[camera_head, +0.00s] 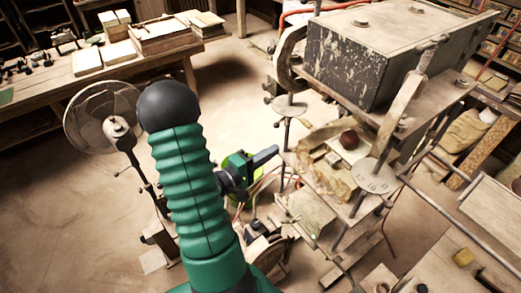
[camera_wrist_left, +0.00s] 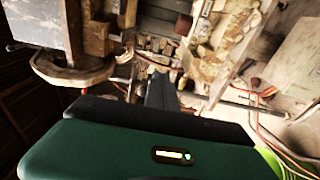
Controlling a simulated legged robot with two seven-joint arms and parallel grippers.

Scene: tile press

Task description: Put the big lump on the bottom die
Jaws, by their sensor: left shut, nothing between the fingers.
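A round dark red-brown lump (camera_head: 350,140) rests inside the press, at the back right of a pale, rough-edged block that looks like the bottom die (camera_head: 338,181). The lump also shows small near the top of the left wrist view (camera_wrist_left: 183,24), with the pale block beside it. My left gripper (camera_head: 274,152) is shut and empty, just left of the press's lower plate and apart from the lump. Its dark fingers (camera_wrist_left: 160,88) point toward the press in the left wrist view. My right gripper is in neither view.
The heavy upper press block (camera_head: 345,62) hangs above the die, with metal posts and round plates (camera_head: 374,175) around the opening. A fan (camera_head: 105,118) stands at the left. A workbench (camera_head: 85,75) with stacked tiles is behind. Open floor lies between.

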